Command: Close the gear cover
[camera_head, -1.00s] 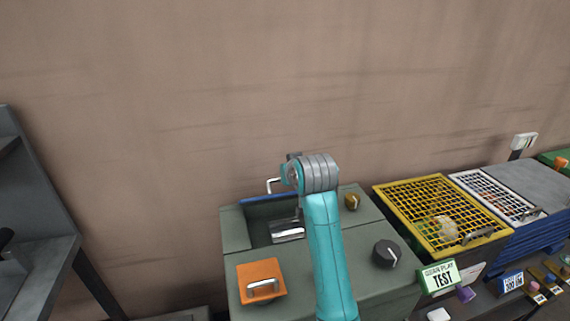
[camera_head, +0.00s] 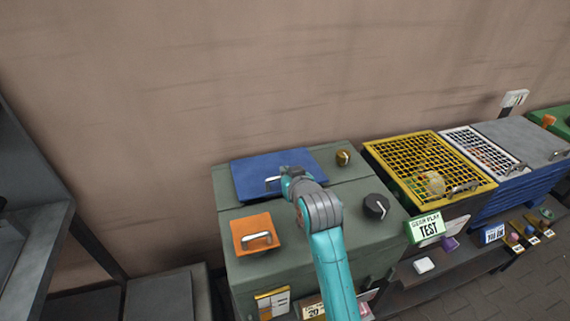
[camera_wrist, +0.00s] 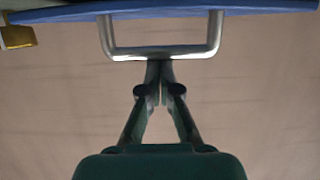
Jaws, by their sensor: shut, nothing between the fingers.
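The gear cover is a blue panel (camera_head: 250,175) on top of a grey-green machine box. It lies about flat over the opening there, and the inside no longer shows. Its metal bar handle (camera_head: 272,183) stands on the panel. In the wrist view the panel (camera_wrist: 240,10) shows nearly edge-on at the top, with the handle (camera_wrist: 108,38) sticking out from it. My gripper (camera_wrist: 160,66) is shut and empty, its fingertips at the handle's crossbar; I cannot tell if they touch. In the head view my arm hides part of the cover's front edge.
An orange lid with a handle (camera_head: 255,233), a black dial (camera_head: 376,206) and a brass knob (camera_head: 343,157) sit on the same box. A yellow mesh-topped crate (camera_head: 380,152) stands to the right. A grey shelf (camera_head: 35,240) stands at the left.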

